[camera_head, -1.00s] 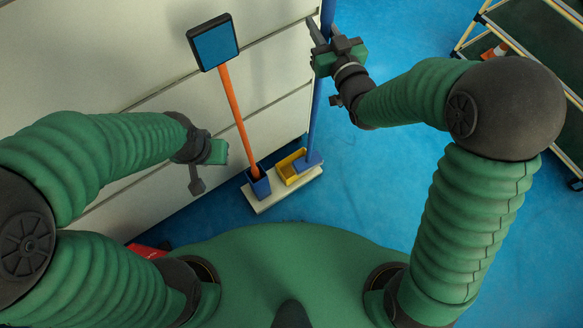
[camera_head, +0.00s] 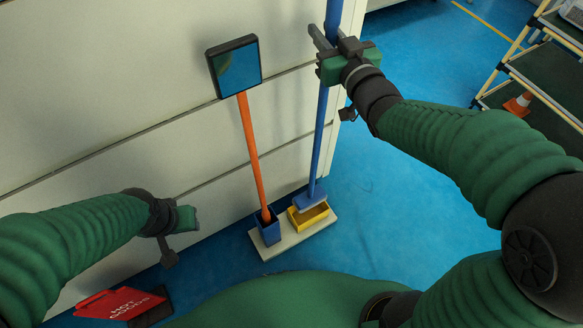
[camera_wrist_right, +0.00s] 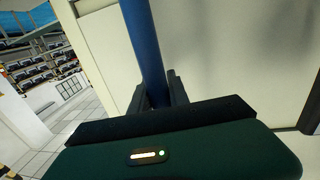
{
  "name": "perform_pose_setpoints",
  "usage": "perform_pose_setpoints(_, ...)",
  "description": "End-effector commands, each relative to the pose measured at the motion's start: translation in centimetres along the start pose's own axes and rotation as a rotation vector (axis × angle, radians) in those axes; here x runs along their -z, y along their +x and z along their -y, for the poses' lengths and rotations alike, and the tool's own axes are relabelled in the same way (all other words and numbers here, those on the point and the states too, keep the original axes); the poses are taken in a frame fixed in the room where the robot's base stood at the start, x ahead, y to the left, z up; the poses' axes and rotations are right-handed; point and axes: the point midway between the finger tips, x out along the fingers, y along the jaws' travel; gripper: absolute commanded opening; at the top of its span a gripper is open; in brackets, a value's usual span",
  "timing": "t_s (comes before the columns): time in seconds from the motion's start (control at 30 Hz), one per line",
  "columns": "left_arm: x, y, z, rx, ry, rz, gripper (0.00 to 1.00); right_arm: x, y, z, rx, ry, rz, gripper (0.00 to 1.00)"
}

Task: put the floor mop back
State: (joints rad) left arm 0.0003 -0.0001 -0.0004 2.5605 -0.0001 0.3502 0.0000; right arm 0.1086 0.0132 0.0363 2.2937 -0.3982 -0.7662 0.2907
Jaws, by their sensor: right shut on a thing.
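The floor mop, with a long blue pole (camera_head: 320,140) and a flat blue head (camera_head: 311,198), stands nearly upright by the pale wall. Its head is at the back of a yellow tray (camera_head: 322,218); I cannot tell whether it rests inside or hovers just above. My right gripper (camera_head: 322,45) is shut on the upper pole. In the right wrist view the pole (camera_wrist_right: 143,45) runs down between the fingers. My left gripper (camera_head: 187,218) is at the lower left, away from the mop; its finger opening is unclear.
A white base (camera_head: 293,238) carries the yellow tray and a blue bin (camera_head: 268,232). An orange-handled tool (camera_head: 251,150) with a dark square top stands in the bin. A red sign (camera_head: 118,303) is at lower left. A shelf rack (camera_head: 545,75) with a cone (camera_head: 519,104) stands right. Blue floor between is clear.

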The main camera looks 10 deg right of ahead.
Motion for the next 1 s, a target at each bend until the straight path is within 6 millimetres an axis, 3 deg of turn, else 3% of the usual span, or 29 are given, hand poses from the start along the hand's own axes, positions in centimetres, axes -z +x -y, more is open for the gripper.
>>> perform_pose_setpoints(0.47, -1.1, 5.0, 0.0, 0.0, 0.001, -0.001, 0.36, -12.1, 0.0, -0.2, -0.005, 0.001, 0.002, 0.0)
perform_pose_setpoints(0.67, -1.3, 5.6, 0.0, 0.0, 0.001, -0.001, 0.36, -14.0, 0.0, -0.2, -0.004, -0.001, -0.002, 0.0)
perform_pose_setpoints(0.87, -1.7, 7.2, 0.0, 0.0, 0.001, -0.001, 0.36, -17.6, 0.1, -0.2, -0.005, 0.0, 0.0, 0.0)
perform_pose_setpoints(1.0, -1.6, 7.1, 0.0, 0.0, 0.001, -0.001, 0.36, -17.7, 0.1, -0.2, -0.005, -0.002, -0.003, 0.0)
